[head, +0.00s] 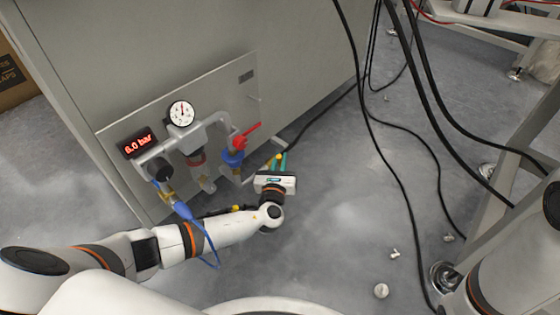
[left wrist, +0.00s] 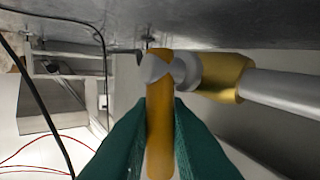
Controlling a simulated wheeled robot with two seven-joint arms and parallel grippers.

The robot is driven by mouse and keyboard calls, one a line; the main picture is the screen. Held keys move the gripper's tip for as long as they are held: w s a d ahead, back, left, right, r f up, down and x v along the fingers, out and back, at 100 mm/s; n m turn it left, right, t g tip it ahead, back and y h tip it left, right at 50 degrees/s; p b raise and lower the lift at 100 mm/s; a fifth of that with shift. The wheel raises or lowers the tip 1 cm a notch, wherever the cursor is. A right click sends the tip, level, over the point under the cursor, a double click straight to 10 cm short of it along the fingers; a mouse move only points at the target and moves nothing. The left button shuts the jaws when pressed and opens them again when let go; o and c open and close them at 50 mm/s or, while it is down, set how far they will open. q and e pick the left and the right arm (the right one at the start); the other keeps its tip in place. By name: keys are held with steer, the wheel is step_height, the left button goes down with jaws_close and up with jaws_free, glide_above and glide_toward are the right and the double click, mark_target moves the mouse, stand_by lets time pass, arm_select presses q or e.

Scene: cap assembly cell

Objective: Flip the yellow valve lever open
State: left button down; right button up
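The yellow valve lever (left wrist: 160,125) stands between the two green fingers of my left gripper (left wrist: 161,110) in the left wrist view. Both fingers lie against its sides, so the gripper looks shut on it. The lever's upper end meets a grey pivot on a brass valve body (left wrist: 225,78), and the lever lies crosswise to the grey pipe (left wrist: 275,87). In the head view the lever (head: 278,158) shows as a small yellow bit at the teal fingertips of my left gripper (head: 281,163), low beside the panel. The valve body is mostly hidden there. My right gripper is out of view.
The panel carries a round gauge (head: 181,112), a red "6.0 bar" display (head: 138,143), a red handle (head: 246,135) and a blue hose (head: 207,233) near my left arm. Black cables (head: 388,145) cross the floor on the right. Floor right of the gripper is mostly clear.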

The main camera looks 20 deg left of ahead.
arm_select(q)
steer(key=shift+s+f+b, duration=0.1)
steer(key=shift+f+b, duration=0.15)
steer(key=shift+b, duration=0.4)
steer(key=shift+s+f+n+t+b, duration=0.15)
steer(key=shift+n+t+b, duration=0.4)
steer(key=shift+b, duration=0.4)
steer(key=shift+s+a+n+t+y+b, duration=0.15)
steer(key=shift+n+t+y+b, duration=0.2)
steer(key=shift+t+y+b, duration=0.2)
steer(key=shift+s+f+n+t+y, duration=0.1)
steer(key=shift+s+n+t+y, duration=0.1)
steer(key=shift+n+t+y, duration=0.5)
steer(key=shift+s+f+n+t+y, duration=0.1)
steer(key=shift+s+n+t+y, duration=0.2)
steer(key=shift+n+t, duration=0.45)
steer(key=shift+a+n+y, duration=0.1)
steer(key=shift+n+y, duration=0.25)
steer(key=c, duration=1.4)
jaws_free()
steer(key=shift+c, duration=0.2)
steer(key=shift+w, duration=0.1)
